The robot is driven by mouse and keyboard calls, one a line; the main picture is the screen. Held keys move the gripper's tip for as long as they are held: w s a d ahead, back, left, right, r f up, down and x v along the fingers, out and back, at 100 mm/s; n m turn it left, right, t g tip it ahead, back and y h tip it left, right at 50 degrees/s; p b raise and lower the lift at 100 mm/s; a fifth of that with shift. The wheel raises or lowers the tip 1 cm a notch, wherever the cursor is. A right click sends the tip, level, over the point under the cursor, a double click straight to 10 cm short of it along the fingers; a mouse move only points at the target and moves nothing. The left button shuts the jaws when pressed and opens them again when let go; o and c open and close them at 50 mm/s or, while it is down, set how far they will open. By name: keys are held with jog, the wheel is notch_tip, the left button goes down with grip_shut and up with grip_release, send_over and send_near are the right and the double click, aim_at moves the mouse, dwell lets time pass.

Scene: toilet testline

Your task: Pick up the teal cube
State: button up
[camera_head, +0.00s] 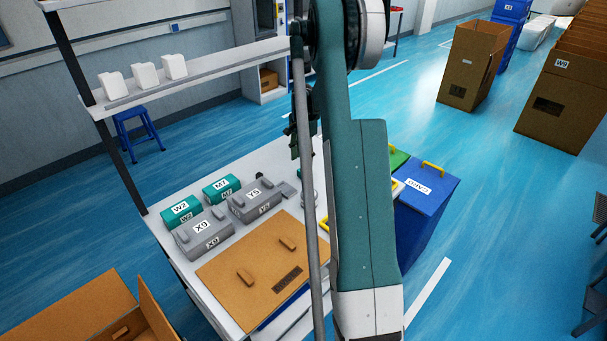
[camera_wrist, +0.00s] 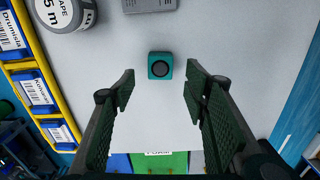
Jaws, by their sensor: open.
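The teal cube (camera_wrist: 160,66) stands on the white table top (camera_wrist: 230,40) in the wrist view, with a dark round mark on its upper face. My gripper (camera_wrist: 158,88) is open, its two dark fingers spread to the left and right. The cube lies between the lines of the fingers, a little beyond the fingertips in the picture, and nothing is held.
A grey tape roll (camera_wrist: 66,10) and a grey device (camera_wrist: 150,4) lie beyond the cube. A yellow rack (camera_wrist: 22,65) with labelled boxes borders the table at left. In the head view, labelled grey and teal cases (camera_head: 200,232) and a brown board (camera_head: 230,265) cover the table's left part.

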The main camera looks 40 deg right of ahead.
aim_at(303, 170)
jog(key=shift+f, duration=0.1)
dwell(0.3)
jog(key=shift+f, duration=1.25)
jog(key=shift+f, duration=0.1)
jog(key=shift+d+f+b, duration=0.15)
jog(key=shift+f+b, duration=0.3)
jog(key=shift+f, duration=2.05)
jog(key=shift+c, duration=0.5)
jog(key=c, duration=0.9)
